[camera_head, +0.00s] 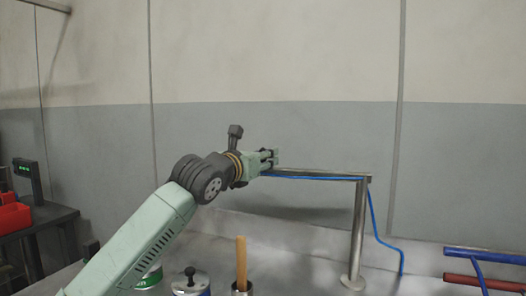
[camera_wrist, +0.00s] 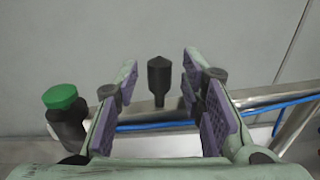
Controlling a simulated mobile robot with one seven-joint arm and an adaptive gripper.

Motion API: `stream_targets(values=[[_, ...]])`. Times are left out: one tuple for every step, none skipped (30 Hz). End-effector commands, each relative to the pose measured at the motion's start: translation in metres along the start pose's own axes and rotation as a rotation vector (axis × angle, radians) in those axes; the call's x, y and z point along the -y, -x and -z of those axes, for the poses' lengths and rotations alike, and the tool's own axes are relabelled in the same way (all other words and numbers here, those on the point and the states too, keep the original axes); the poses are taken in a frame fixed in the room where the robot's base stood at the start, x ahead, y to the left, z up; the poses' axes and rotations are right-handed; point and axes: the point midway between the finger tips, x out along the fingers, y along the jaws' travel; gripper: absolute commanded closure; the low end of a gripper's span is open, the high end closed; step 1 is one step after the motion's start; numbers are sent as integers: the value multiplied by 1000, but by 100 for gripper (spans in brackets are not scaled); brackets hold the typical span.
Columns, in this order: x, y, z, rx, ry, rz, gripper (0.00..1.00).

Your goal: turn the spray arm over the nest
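The spray arm (camera_head: 320,174) is a metal bar running left from the top of an upright post (camera_head: 357,235), with a blue hose along it. In the wrist view the bar (camera_wrist: 275,100) crosses behind my fingers. A dark knob (camera_wrist: 159,82) stands up by the bar, between my fingers with gaps on both sides. A dark piece with a green cap (camera_wrist: 61,100) is left of my fingers. My gripper (camera_head: 274,158), also in the wrist view (camera_wrist: 158,66), is open at the bar's left end. I cannot make out the nest.
Below my arm stand a wooden handle (camera_head: 241,262) in a metal cup, a black-knobbed lid (camera_head: 190,280) and a green can (camera_head: 150,279). Blue (camera_head: 485,256) and red (camera_head: 484,283) bars are at right. A table with red bins (camera_head: 12,216) is at left.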

Motion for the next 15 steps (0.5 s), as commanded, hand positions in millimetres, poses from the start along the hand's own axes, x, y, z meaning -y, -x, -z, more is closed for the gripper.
stream_targets(values=[[0,-4,-1,0,1,0,64],[0,-5,-1,0,1,0,64],[0,-6,-1,0,1,0,64],[0,-7,0,0,0,0,64],[0,-7,0,1,0,0,64],[0,-7,0,1,0,0,64],[0,-7,0,1,0,0,64],[0,-7,0,1,0,0,64],[0,-7,0,1,0,0,64],[0,-7,0,1,0,0,64],[0,-7,0,1,0,0,64],[0,-7,0,1,0,0,66],[0,-7,0,1,0,0,68],[0,-7,0,1,0,0,70],[0,-7,0,1,0,0,72]])
